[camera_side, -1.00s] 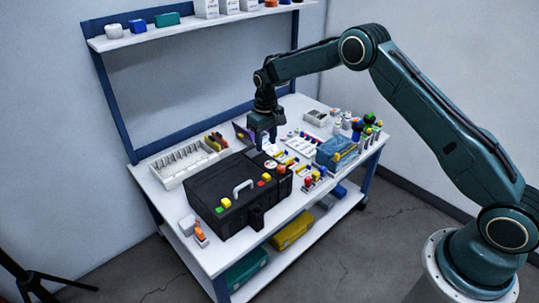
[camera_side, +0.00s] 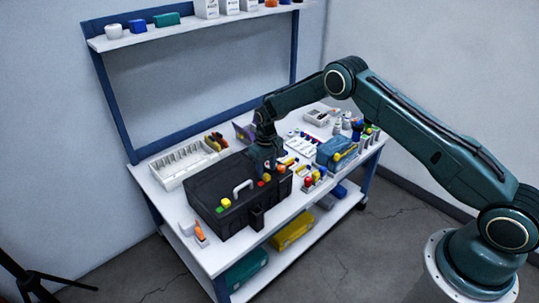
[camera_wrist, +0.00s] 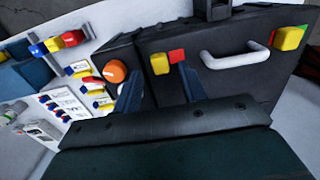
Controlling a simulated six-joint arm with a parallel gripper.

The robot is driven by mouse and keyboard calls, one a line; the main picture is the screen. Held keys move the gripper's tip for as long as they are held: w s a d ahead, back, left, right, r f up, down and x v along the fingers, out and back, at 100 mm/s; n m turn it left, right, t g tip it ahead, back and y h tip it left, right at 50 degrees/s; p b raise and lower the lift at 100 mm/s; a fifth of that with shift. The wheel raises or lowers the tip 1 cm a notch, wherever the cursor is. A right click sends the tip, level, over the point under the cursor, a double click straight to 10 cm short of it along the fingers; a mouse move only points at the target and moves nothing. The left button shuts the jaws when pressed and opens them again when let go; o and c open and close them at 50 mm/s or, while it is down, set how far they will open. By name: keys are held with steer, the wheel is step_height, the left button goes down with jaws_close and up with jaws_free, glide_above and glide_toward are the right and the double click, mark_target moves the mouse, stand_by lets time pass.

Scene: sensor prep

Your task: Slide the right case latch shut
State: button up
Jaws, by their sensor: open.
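The black case (camera_side: 205,188) lies on the bench with its white handle (camera_side: 243,187) on its face; both also show in the wrist view, the case (camera_wrist: 215,90) and handle (camera_wrist: 235,60). The right latch is a yellow block (camera_wrist: 159,64) beside a red mark (camera_wrist: 176,56); in the side view the yellow block (camera_side: 266,177) is beneath my gripper (camera_side: 268,164). In the wrist view the open fingers of my gripper (camera_wrist: 160,88) stand either side of the latch's line, with no contact visible. The left latch, another yellow block (camera_side: 226,203), has a green mark beside it.
An orange knob (camera_wrist: 115,71) is close to one finger; it also shows in the side view (camera_side: 281,169). A white divided tray (camera_side: 183,164) stands behind the case.

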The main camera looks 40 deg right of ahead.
mark_target(266, 178)
steer(key=shift+f, duration=1.3)
jaws_close()
